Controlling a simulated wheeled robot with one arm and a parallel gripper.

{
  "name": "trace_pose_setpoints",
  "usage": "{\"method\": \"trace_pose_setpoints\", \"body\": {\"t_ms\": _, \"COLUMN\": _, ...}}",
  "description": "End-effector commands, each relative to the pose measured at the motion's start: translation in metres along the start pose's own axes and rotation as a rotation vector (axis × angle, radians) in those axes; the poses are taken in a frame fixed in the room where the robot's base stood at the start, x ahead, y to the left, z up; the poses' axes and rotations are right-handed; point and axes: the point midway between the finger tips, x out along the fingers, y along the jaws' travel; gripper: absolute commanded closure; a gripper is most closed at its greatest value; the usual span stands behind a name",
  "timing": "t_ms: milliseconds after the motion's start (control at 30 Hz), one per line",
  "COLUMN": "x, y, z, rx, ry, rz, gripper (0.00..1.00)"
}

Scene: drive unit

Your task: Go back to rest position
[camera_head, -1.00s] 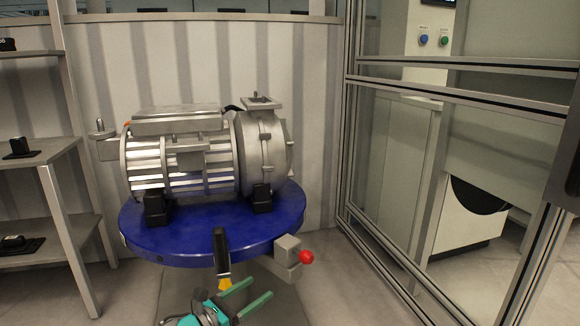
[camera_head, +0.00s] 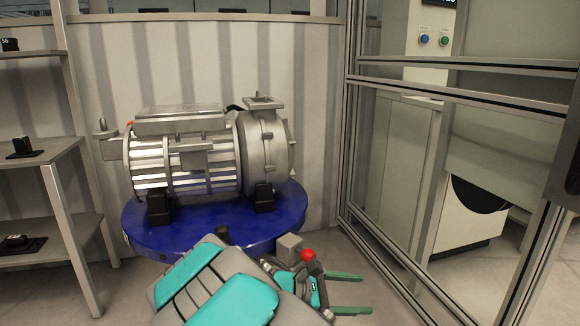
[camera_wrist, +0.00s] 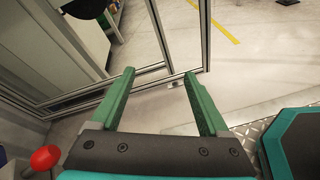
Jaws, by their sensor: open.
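My gripper (camera_head: 348,292) is low in front of the blue round table, at the right of its front edge. Its two green fingers are apart and point right, with nothing between them. In the wrist view my gripper (camera_wrist: 160,88) is also open and empty, over bare floor and the foot of the glass-panelled frame. My grey and teal arm covers part of the table's front. The grey metal drive unit (camera_head: 190,160) stands on the blue round table (camera_head: 150,238), held at black feet.
A red knob (camera_head: 308,255) on a grey block is close behind my gripper; the red knob shows at lower left in the wrist view (camera_wrist: 45,158). A metal-framed glass enclosure (camera_head: 400,170) stands at the right. A shelf (camera_head: 50,160) with small black items stands at the left.

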Motion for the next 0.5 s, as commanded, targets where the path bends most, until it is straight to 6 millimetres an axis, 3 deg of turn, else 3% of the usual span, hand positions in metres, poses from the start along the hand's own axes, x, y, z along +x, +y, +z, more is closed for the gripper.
{"method": "trace_pose_setpoints", "body": {"t_ms": 33, "x": 0.014, "y": -0.015, "z": 0.017, "rx": 0.060, "ry": 0.022, "rz": -0.069, "gripper": 0.21}}
{"method": "trace_pose_setpoints", "body": {"t_ms": 200, "x": 0.045, "y": -0.075, "z": 0.052, "rx": 0.249, "ry": 0.099, "rz": -0.298, "gripper": 0.21}}
{"method": "trace_pose_setpoints", "body": {"t_ms": 333, "x": 0.055, "y": -0.121, "z": 0.070, "rx": 0.394, "ry": 0.158, "rz": -0.465, "gripper": 0.21}}
{"method": "trace_pose_setpoints", "body": {"t_ms": 500, "x": 0.051, "y": -0.178, "z": 0.082, "rx": 0.580, "ry": 0.240, "rz": -0.677, "gripper": 0.21}}
